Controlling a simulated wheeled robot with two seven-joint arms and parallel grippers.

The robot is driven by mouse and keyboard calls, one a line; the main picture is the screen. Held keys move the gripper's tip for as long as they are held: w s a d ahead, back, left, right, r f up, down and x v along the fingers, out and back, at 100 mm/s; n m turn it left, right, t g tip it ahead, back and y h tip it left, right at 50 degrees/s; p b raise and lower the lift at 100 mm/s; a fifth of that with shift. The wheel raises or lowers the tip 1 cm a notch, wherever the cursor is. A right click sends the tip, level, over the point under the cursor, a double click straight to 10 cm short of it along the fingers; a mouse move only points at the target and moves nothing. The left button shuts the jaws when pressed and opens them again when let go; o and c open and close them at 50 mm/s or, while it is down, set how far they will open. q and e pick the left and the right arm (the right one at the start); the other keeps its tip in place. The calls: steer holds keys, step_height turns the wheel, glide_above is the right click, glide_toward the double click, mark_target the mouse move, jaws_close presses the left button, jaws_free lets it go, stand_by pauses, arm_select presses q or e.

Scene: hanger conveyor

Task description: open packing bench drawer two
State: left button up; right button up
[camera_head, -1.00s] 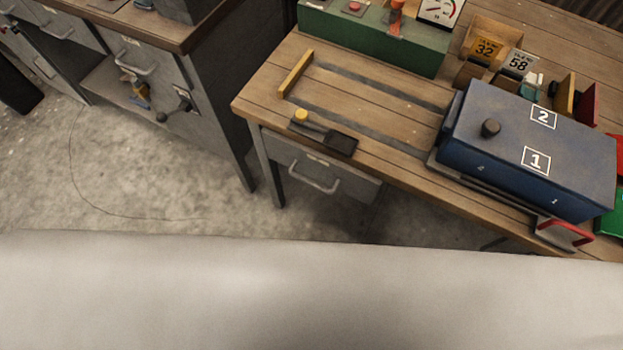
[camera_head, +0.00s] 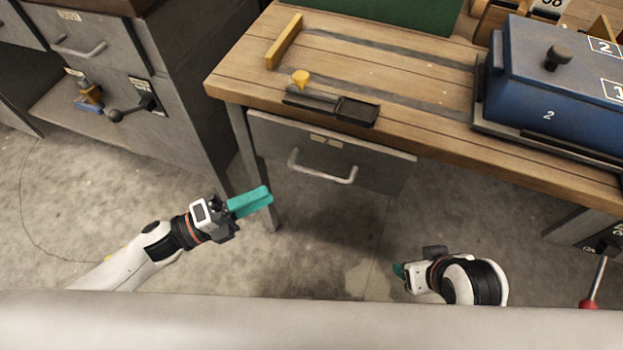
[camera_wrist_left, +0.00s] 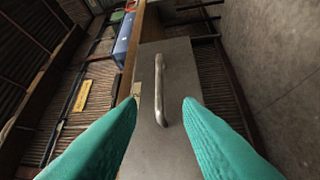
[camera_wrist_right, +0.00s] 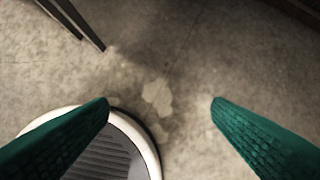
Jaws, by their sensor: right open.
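The bench drawer (camera_head: 335,150) is a grey metal front under the wooden bench top, with a silver bar handle (camera_head: 322,172) and a small label above it. It sits flush and looks closed. In the left wrist view the drawer handle (camera_wrist_left: 160,90) lies ahead, between and beyond the fingers. My left gripper (camera_head: 262,200), with teal fingers, is in front of the drawer, lower and to the left of the handle, not touching it. Its fingers are apart and empty in the left wrist view. My right gripper (camera_wrist_right: 160,103) is open and empty over the floor; in the head view its fingers are mostly hidden.
The wooden bench top (camera_head: 400,75) carries a black tool with a yellow knob (camera_head: 300,77) and a blue box (camera_head: 560,85). A grey cabinet (camera_head: 130,60) with a lever stands at left. A red-knobbed lever (camera_head: 590,302) is at lower right. Floor before the drawer is clear.

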mark_target(313, 172)
arm_select(q)
steer(key=x, duration=1.2)
steer(key=shift+a, duration=0.1)
jaws_close()
